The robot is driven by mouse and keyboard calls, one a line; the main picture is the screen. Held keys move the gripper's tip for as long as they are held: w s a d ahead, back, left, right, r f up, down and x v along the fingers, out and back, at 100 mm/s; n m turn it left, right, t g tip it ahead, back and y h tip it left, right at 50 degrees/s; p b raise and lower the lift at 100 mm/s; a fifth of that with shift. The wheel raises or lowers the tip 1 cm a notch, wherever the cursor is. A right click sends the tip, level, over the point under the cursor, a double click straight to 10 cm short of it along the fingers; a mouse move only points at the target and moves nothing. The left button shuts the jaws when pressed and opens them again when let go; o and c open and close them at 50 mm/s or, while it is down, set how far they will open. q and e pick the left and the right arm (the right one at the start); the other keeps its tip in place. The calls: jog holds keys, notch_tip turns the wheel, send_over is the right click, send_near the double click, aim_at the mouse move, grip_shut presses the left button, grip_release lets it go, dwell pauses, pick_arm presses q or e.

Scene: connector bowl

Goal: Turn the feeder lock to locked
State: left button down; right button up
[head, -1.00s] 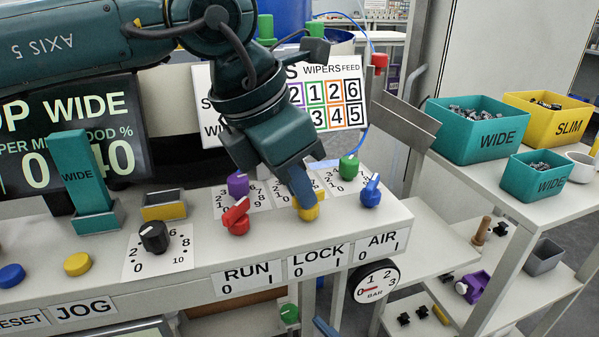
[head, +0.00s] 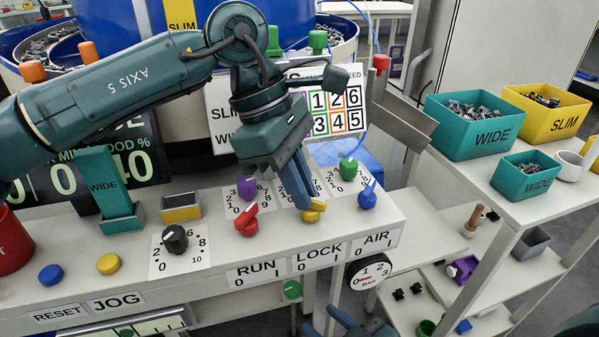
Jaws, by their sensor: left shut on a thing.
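The feeder lock is the yellow knob (head: 313,211) on the sloped panel above the LOCK 0–1 label (head: 319,257). My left gripper (head: 302,203) comes down from above and is shut on this knob; its blue fingers hide the knob's left part. The visible part of the knob sticks out to the right, towards the 1 side. My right gripper (head: 347,322) shows only partly at the bottom edge, below the panel and away from the knob; its jaws are not clear.
The red RUN knob (head: 246,219) is close on the left and the blue AIR knob (head: 367,196) close on the right. Purple (head: 247,188) and green (head: 348,169) knobs stand behind. A black dial (head: 175,239) is further left. Bins (head: 476,147) stand on the right shelf.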

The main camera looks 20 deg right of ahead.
pick_arm(q)
jog(key=shift+m, duration=0.6)
pick_arm(e)
jog(key=shift+d+r, duration=0.15)
jog(key=shift+r, duration=0.35)
pick_arm(q)
jog(key=shift+p, duration=0.3)
jog(key=c, duration=1.5)
grip_release()
pick_arm(e)
jog(key=shift+r, duration=0.1)
